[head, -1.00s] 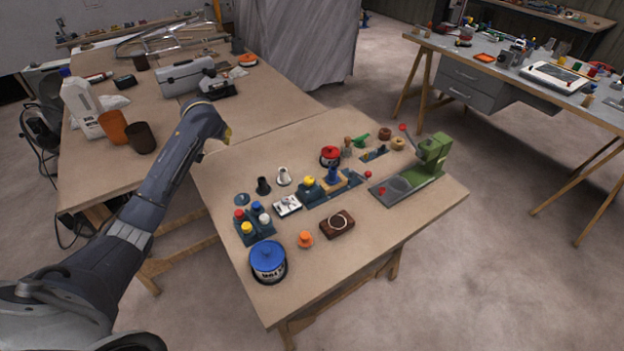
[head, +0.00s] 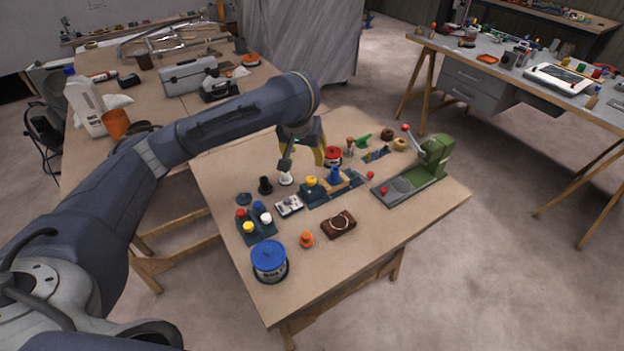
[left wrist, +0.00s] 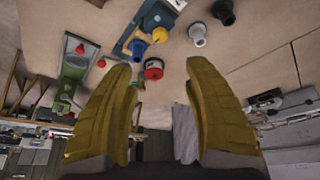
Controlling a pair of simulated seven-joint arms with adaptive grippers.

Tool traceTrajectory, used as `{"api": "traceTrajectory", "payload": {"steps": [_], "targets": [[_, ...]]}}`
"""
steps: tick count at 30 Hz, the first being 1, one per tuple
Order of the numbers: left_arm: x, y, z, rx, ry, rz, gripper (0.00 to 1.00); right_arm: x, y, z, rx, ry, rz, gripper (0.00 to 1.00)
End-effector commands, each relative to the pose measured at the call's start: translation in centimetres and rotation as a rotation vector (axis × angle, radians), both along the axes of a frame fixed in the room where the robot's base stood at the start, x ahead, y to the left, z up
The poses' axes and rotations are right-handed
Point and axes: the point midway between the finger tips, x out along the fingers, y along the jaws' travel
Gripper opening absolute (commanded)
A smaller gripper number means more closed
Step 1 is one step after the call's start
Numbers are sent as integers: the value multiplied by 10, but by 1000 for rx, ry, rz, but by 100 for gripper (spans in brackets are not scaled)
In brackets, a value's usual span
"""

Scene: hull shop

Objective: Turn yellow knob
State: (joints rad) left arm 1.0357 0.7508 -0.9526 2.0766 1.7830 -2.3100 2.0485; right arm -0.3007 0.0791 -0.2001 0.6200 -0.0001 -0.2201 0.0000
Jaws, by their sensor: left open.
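A yellow knob (head: 311,181) sits on top of a dark blue fixture (head: 318,199) near the middle of the front table. It also shows in the left wrist view (left wrist: 160,35), beyond the fingertips. A second yellow round top (head: 248,228) is on a small block with red, blue and white ones. My left gripper (head: 303,162) is open and empty, pointing down above the table, just behind the yellow knob. Its two yellow fingers stand wide apart in the left wrist view (left wrist: 161,68). My right gripper is not in view.
Close by are a blue knob (head: 334,174), a white cone-shaped piece (head: 286,179), a black one (head: 265,185) and a red-lidded tin (head: 333,155). A green press (head: 432,160) stands at the right. The front right of the table (head: 400,222) is bare.

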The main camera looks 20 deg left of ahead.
Motion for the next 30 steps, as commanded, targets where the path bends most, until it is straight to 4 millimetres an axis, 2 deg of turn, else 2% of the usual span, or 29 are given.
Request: {"api": "traceTrajectory", "payload": {"steps": [11, 24, 30], "targets": [[16, 2, -43, -3, 4, 1, 51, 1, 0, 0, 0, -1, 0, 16], [44, 7, -110, -2, 5, 3, 51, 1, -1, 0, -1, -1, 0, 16], [54, 10, -135, -2, 3, 3, 51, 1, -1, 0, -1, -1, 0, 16]]}}
